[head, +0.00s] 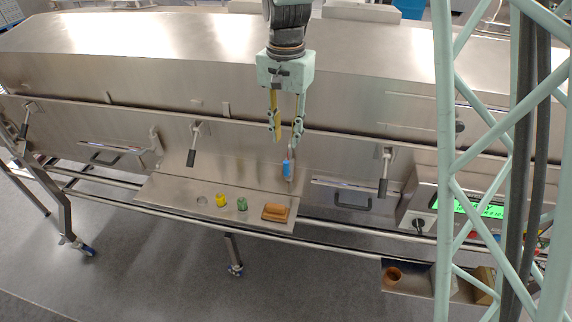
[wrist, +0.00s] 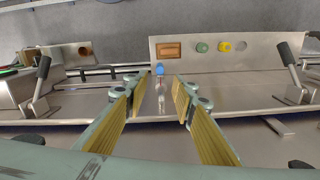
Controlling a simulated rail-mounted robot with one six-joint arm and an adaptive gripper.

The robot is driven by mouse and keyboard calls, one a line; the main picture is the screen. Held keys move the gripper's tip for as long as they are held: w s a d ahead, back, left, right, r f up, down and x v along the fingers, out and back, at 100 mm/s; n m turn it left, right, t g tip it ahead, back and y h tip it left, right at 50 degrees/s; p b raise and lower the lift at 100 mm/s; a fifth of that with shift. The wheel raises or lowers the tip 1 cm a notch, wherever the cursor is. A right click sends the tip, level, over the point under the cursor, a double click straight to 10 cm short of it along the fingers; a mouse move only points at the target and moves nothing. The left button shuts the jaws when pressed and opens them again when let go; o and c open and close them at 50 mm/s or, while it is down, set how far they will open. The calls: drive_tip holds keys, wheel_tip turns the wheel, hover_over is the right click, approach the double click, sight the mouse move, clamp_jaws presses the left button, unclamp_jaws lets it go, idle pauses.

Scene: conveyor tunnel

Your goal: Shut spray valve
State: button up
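A blue-handled lever (head: 287,168), which looks like the spray valve, hangs on the front of the steel tunnel just above a shelf. In the wrist view its blue end (wrist: 160,70) and shiny metal stem (wrist: 161,98) show in the gap between my fingers. My gripper (head: 286,139) is open and empty, its fingers pointing down just above the blue handle in the head view. In the wrist view my gripper (wrist: 157,84) has a finger on each side of the stem, with space on both sides. I cannot tell the exact depth between them.
Black-handled levers (head: 192,156) (head: 384,186) stand on both sides. A box with a green display (head: 465,207) is at the right.

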sight(286, 171)
drive_tip(key=shift+f+p, duration=0.35)
drive_tip(key=shift+f, duration=5.65)
clamp_jaws()
